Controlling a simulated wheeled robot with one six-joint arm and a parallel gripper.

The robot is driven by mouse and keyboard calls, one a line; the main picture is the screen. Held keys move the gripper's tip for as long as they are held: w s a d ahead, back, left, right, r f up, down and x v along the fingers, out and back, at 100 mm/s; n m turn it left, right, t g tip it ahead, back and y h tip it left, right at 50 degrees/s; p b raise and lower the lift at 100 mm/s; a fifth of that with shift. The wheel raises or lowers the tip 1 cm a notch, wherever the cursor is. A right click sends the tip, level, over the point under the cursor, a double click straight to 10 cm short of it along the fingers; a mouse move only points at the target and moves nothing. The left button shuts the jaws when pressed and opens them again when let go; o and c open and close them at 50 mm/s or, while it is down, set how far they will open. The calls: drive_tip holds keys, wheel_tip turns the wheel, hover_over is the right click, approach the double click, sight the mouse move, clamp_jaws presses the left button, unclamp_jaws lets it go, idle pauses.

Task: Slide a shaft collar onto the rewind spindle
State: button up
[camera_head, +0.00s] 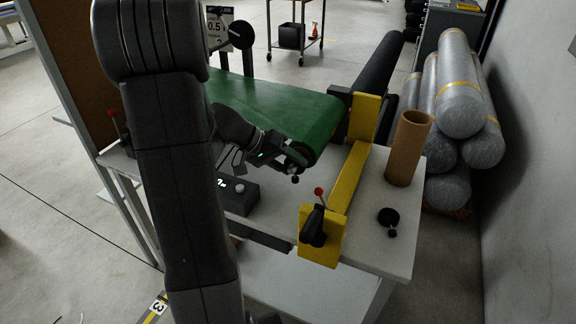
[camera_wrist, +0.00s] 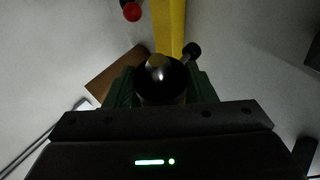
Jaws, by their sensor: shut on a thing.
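My gripper (camera_head: 288,158) is at the near end of the green roll, above the table and behind the yellow frame. It is shut on a black shaft collar (camera_head: 295,179), which shows as a small dark piece with a round knob at the jaw tips. In the wrist view the collar (camera_wrist: 147,84) sits between the fingers of my gripper (camera_wrist: 160,92), its knob to the upper right. A pale round spot shows in its middle; I cannot tell if it is a spindle end or the open bore. A second black collar (camera_head: 388,216) lies on the table at right. I cannot clearly identify the rewind spindle.
The yellow frame (camera_head: 349,178) carries a black fitting (camera_head: 313,228) and a red-knobbed lever (camera_head: 319,192) at its near end. A cardboard tube (camera_head: 408,150) stands at right. A black control box (camera_head: 238,195) sits left of the frame.

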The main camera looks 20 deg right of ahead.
drive_tip(key=shift+w+d, duration=0.5)
drive_tip(key=shift+d, duration=0.1)
drive_tip(key=o, duration=1.2)
drive_tip(key=shift+c, duration=0.2)
drive_tip(key=shift+w, duration=0.1)
drive_tip(key=v, duration=1.3)
drive_tip(key=shift+a+r+b, duration=0.2)
drive_tip(key=shift+a+b, duration=0.1)
drive_tip(key=shift+b, duration=0.15)
